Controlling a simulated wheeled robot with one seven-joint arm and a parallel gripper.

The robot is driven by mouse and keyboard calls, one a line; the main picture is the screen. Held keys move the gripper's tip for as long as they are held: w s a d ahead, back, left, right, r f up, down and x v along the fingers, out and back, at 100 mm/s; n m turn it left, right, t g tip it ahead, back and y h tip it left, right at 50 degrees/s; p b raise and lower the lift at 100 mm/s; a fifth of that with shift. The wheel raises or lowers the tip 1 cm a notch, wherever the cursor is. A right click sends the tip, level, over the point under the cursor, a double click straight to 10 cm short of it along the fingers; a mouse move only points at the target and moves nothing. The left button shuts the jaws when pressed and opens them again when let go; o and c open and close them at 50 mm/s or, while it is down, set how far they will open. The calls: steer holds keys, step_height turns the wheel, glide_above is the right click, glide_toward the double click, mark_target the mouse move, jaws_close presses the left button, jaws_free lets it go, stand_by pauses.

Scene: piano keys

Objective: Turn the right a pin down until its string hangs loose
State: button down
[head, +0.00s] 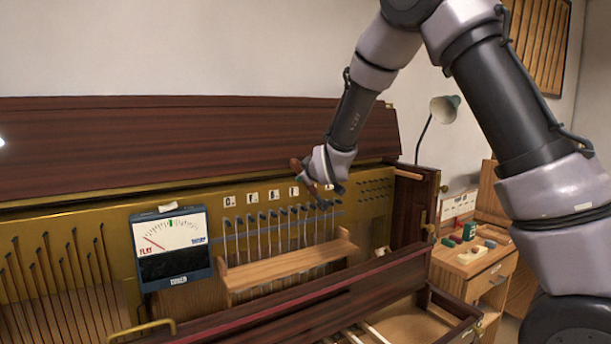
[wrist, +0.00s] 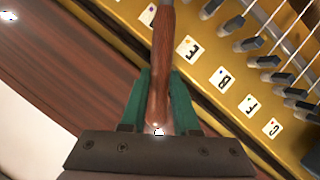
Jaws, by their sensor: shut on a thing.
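My gripper (head: 312,178) is shut on the reddish-brown wooden handle of a tuning lever (head: 296,165). In the wrist view the green fingers (wrist: 160,105) press on both sides of the lever handle (wrist: 162,55), which runs up out of the frame. The gripper is above the right end of a row of dark tuning pins (head: 273,213) with pale strings below them. The lever's far end is hidden, so I cannot tell which pin it sits on. The wrist view shows several pins (wrist: 268,61) and letter labels (wrist: 221,80) on the brass plate. The right a pin cannot be singled out.
A meter (head: 170,245) stands left of the pins, its needle toward FLAT. A wooden rail (head: 285,265) crosses in front of the strings. The raised lid (head: 180,140) is behind. A side table with small coloured parts (head: 470,232) and a lamp (head: 445,108) are right.

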steer(key=shift+s+a+f+n, duration=0.2)
steer(key=shift+a+f+n, duration=0.05)
steer(key=shift+a+n, duration=0.05)
stand_by(0.4)
steer(key=shift+s+a+f+n, duration=0.25)
steer(key=shift+a+f+n, duration=0.05)
steer(key=shift+a+f, duration=0.05)
steer(key=shift+a+f+t, duration=0.1)
steer(key=shift+t, duration=0.2)
steer(key=shift+c, duration=2)
jaws_free()
steer(key=shift+s, duration=0.1)
steer(key=s+d, duration=0.5)
steer(key=s, duration=0.2)
steer(key=shift+s, duration=0.2)
